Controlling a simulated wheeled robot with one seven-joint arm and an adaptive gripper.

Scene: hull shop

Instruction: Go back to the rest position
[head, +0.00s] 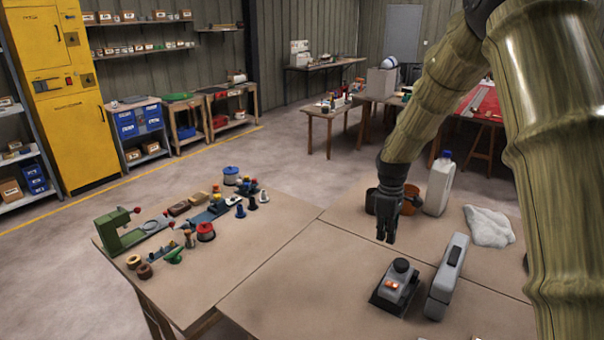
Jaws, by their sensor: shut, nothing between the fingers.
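My gripper (388,232) hangs from my arm above the right part of the workbench (285,270), fingers pointing down. It is shut and empty.
A grey-black device (398,285) and an upright grey case (447,277) stand in front. A green machine (120,232) and several small parts crowd the bench's left; its middle is clear.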

